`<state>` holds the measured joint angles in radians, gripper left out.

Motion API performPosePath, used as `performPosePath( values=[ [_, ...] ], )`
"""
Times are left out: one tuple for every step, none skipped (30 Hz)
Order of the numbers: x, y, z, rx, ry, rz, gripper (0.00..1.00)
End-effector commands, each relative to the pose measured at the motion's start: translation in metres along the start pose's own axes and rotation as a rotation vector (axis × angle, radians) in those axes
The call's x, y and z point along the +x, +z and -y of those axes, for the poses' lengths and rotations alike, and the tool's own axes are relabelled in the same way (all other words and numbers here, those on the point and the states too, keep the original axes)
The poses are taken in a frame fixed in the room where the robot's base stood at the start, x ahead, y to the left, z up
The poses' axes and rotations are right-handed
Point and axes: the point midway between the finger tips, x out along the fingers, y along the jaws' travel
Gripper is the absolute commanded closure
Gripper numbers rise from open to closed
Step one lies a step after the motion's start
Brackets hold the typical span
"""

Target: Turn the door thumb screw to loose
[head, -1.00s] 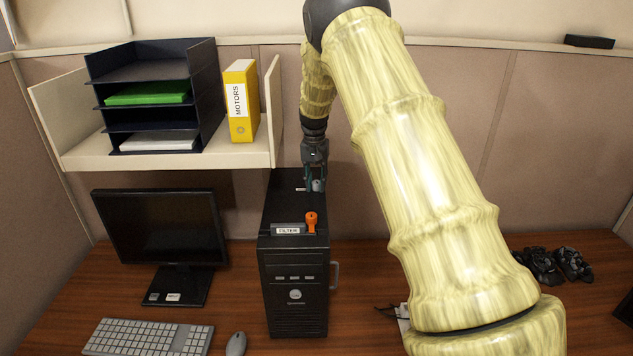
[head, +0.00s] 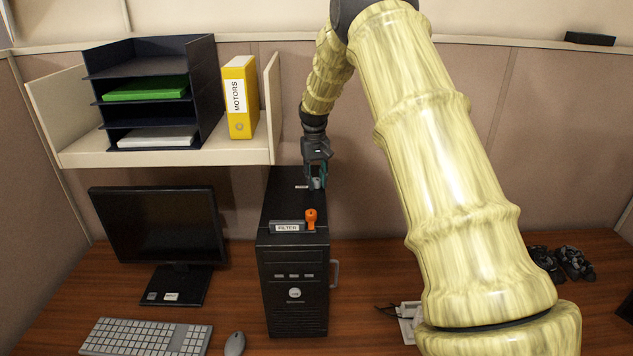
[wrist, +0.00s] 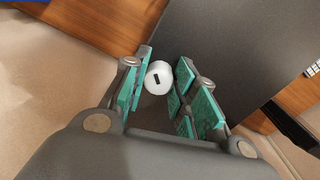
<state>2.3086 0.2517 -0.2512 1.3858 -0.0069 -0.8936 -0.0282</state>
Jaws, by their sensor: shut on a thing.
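The door thumb screw (wrist: 159,78) is a small round white-grey knob with a black mark on its face. It sits on the top rear of the black computer tower (head: 292,255). In the wrist view it lies between the teal pads of my gripper (wrist: 160,80), which is shut on it. In the head view my gripper (head: 317,183) points down at the tower's top, and the screw is mostly covered by the fingers. A small white label (head: 301,187) lies left of the fingers; I cannot read it.
An orange lever (head: 311,218) and a FILTER label (head: 288,227) are at the tower's front top edge. A shelf (head: 165,155) with a letter tray (head: 150,92) and yellow binder (head: 240,97) is to the left. A monitor (head: 157,235) stands left of the tower.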

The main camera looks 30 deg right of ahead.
Motion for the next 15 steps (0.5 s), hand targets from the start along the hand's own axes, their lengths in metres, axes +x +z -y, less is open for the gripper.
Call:
performPosePath(
  values=[
    [0.0025,-0.0009,-0.0012,-0.042,-0.001,-0.004,0.96],
    [0.0024,-0.0009,-0.0013,-0.072,0.0,-0.005,0.96],
    [0.0022,-0.0009,-0.0009,-0.11,-0.001,-0.006,0.96],
    [0.0021,-0.0009,-0.0007,-0.138,-0.001,-0.007,0.96],
    [0.002,-0.0009,-0.0009,-0.167,-0.001,-0.008,0.96],
    [0.0019,-0.0008,-0.0012,-0.204,-0.001,-0.009,0.96],
    [0.0018,-0.0008,-0.0011,-0.233,-0.001,-0.01,0.96],
    [0.0017,-0.0007,-0.001,-0.262,-0.001,-0.011,0.96],
    [0.0016,-0.0007,-0.0005,-0.3,-0.001,-0.012,0.96],
    [0.0017,-0.0007,-0.0004,-0.328,-0.001,-0.012,0.96],
    [0.0018,-0.0006,-0.0008,-0.358,-0.001,-0.013,0.96],
    [0.002,-0.0005,-0.001,-0.395,-0.001,-0.013,0.96],
    [0.0021,-0.0004,-0.0009,-0.423,-0.002,-0.014,0.96],
    [0.002,-0.0003,-0.0007,-0.452,-0.001,-0.015,0.96],
    [0.002,-0.0003,-0.0003,-0.49,-0.001,-0.016,0.96]
  ],
)
